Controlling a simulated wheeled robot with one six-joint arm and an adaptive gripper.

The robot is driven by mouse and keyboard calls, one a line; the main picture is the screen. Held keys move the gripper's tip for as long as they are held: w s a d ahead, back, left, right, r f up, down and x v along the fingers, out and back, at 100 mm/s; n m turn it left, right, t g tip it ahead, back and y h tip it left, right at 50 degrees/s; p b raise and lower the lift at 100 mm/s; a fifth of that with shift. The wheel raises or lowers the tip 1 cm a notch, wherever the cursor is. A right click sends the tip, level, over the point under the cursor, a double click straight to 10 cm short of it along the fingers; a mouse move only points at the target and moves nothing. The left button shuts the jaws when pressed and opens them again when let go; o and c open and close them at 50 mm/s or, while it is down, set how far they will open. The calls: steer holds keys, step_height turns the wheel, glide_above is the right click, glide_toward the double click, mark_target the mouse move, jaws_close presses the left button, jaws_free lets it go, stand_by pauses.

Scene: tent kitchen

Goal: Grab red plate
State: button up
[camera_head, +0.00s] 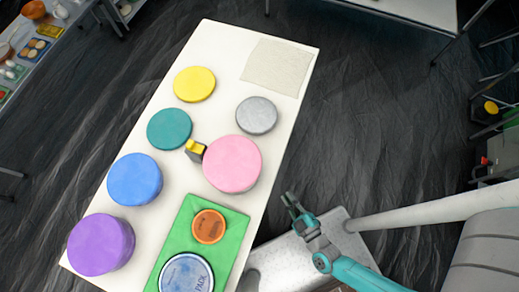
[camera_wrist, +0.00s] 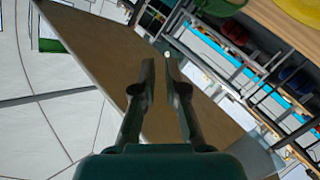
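No clearly red plate stands out in the head view. Nearest in colour are a thick round pink piece (camera_head: 232,164) and a small orange-brown round piece (camera_head: 209,227); the latter lies on a green board (camera_head: 236,228). My gripper (camera_head: 290,198) is off the right edge of the white table (camera_head: 222,45), to the right of the green board. In the wrist view my gripper (camera_wrist: 160,68) shows two fingers with a narrow gap between them and nothing in it. A blurred red thing (camera_wrist: 235,28) shows among the shelves there; I cannot tell what it is.
The table also holds yellow (camera_head: 194,84), teal (camera_head: 169,129), grey (camera_head: 257,115), blue (camera_head: 135,180) and purple (camera_head: 100,244) round pieces. A blue-and-white round piece (camera_head: 186,274) is on the green board. A pale mat (camera_head: 277,66) lies at the far end.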

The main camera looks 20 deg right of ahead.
steer(key=w+a+f+n+g+h, duration=0.1)
steer(key=w+a+f+n+h, duration=0.2)
steer(key=f, duration=0.6)
steer(key=w+a+f+n+g+h, duration=0.15)
steer(key=w+f+n, duration=0.25)
steer(key=f, duration=0.5)
steer(key=shift+n+t+y, duration=0.25)
steer(key=shift+n+t, duration=0.05)
steer(key=shift+t, duration=0.05)
steer(key=shift+x, duration=5.25)
steer(key=shift+f, duration=0.1)
steer(key=shift+c, duration=0.2)
jaws_close()
steer(key=shift+a, duration=0.1)
